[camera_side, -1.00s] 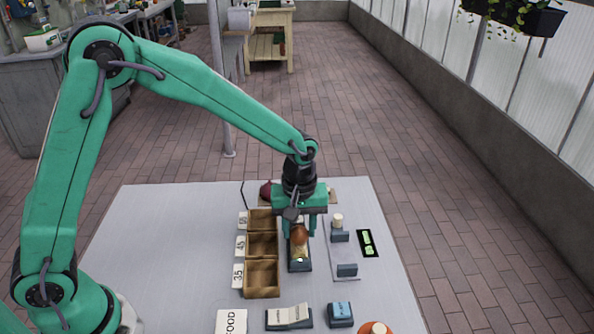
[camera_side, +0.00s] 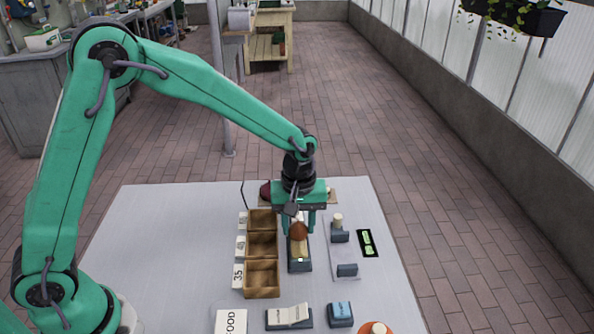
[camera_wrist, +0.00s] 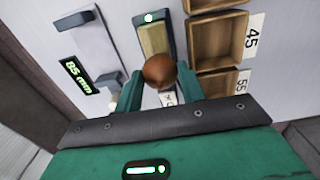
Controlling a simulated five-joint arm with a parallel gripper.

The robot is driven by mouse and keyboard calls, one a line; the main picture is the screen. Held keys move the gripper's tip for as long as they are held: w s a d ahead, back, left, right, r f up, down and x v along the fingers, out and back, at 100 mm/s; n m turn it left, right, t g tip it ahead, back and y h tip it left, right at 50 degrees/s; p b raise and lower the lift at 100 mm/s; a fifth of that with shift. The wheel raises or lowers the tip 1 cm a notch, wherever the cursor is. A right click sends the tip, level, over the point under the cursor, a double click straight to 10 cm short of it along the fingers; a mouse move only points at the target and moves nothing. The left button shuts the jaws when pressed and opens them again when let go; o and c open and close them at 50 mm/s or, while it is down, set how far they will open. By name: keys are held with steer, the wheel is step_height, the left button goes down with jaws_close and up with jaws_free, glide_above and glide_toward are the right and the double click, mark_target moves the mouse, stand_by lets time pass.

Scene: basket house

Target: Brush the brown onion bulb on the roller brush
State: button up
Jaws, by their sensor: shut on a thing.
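The brown onion bulb (camera_side: 299,231) is held between the two green fingers of my gripper (camera_side: 299,224). In the wrist view the onion (camera_wrist: 159,71) sits between the fingertips of my gripper (camera_wrist: 160,85), which is shut on it. The roller brush (camera_side: 299,252), a tan roller in a dark grey holder, lies directly below and in front of the onion. It also shows in the wrist view (camera_wrist: 153,38), with a lit dot at its end. I cannot tell whether the onion touches the roller.
Wooden bins (camera_side: 262,279) marked with numbers stand just left of the brush. A gauge with grey blocks (camera_side: 347,270) and a green-lit display (camera_side: 368,243), reading 85 mm in the wrist view, are right. A red onion (camera_side: 265,190) lies behind. Labelled blocks (camera_side: 289,317) line the front.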

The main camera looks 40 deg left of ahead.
steer(key=shift+r, duration=0.1)
steer(key=shift+r, duration=2.9)
steer(key=shift+w, duration=0.1)
